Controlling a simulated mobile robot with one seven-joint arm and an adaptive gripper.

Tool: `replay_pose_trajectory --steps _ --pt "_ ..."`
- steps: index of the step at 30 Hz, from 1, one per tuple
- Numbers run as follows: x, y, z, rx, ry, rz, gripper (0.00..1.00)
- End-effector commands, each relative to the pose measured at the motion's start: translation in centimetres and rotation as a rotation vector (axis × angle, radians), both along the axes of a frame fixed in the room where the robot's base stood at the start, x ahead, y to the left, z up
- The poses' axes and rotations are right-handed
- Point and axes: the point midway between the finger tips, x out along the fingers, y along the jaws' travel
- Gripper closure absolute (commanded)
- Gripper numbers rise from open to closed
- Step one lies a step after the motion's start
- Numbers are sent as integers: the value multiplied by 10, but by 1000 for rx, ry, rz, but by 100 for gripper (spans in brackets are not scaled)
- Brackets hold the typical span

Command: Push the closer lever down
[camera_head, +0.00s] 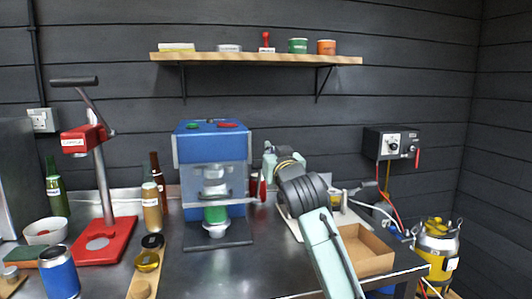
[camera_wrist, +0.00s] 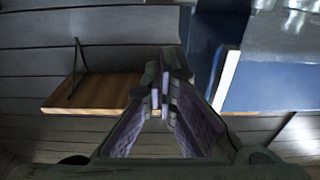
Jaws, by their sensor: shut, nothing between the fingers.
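A red bench press with a labelled head (camera_head: 86,139) stands at the left of the counter on a red base. Its long lever with a black grip (camera_head: 74,82) is raised, the grip roughly level above the head. The label is too small to read surely. My gripper (camera_head: 268,160) is just right of the blue machine, well to the right of the red press and apart from its lever. In the wrist view my gripper's fingers (camera_wrist: 160,98) are together and empty. The lever is not in the wrist view.
The blue machine (camera_head: 211,147) stands between the press and my gripper; its blue side shows in the wrist view (camera_wrist: 270,85). Bottles (camera_head: 151,207) stand right of the press. A wooden shelf (camera_head: 255,58) hangs above. An open cardboard box (camera_head: 365,250) lies right.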

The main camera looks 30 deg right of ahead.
Motion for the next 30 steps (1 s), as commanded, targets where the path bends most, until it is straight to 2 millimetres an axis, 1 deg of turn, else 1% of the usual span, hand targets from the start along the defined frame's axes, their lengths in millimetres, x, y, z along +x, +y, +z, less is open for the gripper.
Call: replay_pose_trajectory --steps 1,9,15,18,21,25,30 --pt "8 -1 3 0 3 1 100" --pt "58 -15 10 0 2 1 100" --pt "89 -24 12 -2 2 1 100" --pt "79 -23 -4 0 2 0 100" --pt "73 -20 -13 -1 0 1 100" --pt "68 -18 -22 -1 0 2 100" --pt "65 -18 -26 0 0 1 100"
